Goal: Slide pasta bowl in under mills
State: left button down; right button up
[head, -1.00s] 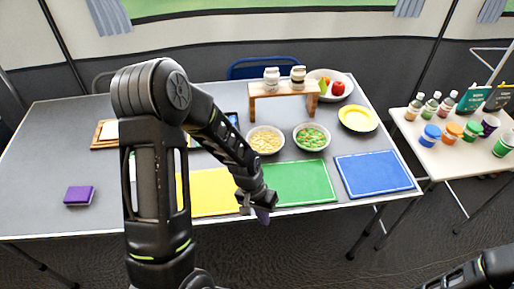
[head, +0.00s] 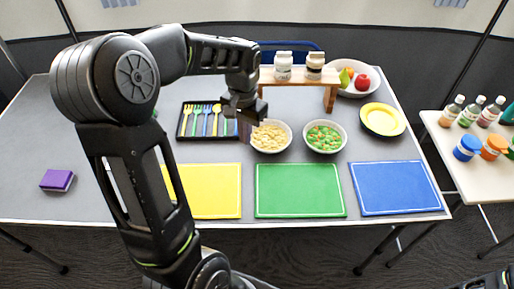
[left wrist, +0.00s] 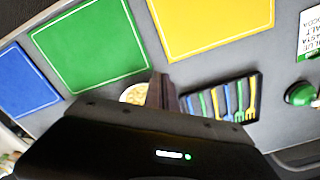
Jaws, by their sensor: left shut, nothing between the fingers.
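The pasta bowl (head: 270,137) is white, holds pale pasta, and stands in front of the wooden riser (head: 332,97). Two mills, one (head: 283,66) on the left and one (head: 314,66) on the right, stand on the riser's top board. My left gripper (head: 248,114) is shut and empty, at the pasta bowl's back-left rim; whether it touches the bowl I cannot tell. In the left wrist view the shut fingers (left wrist: 163,92) partly cover the pasta bowl (left wrist: 132,94). The riser's left leg is hidden behind the gripper. My right gripper is out of view.
A bowl of peas and carrots (head: 324,137) stands close right of the pasta bowl. A cutlery tray (head: 181,125) lies to the left, a fruit bowl (head: 357,90) and yellow plate (head: 383,119) to the right. Green (head: 300,190), yellow (head: 214,190) and blue (head: 395,188) mats lie in front.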

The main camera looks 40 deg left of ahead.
pick_arm(q)
notch_tip(320, 180, down, 10)
jog(key=shift+r, duration=0.1)
jog(key=shift+w+a+p, duration=0.1)
jog(key=shift+w+p, duration=0.4)
jog(key=shift+w, duration=1.5)
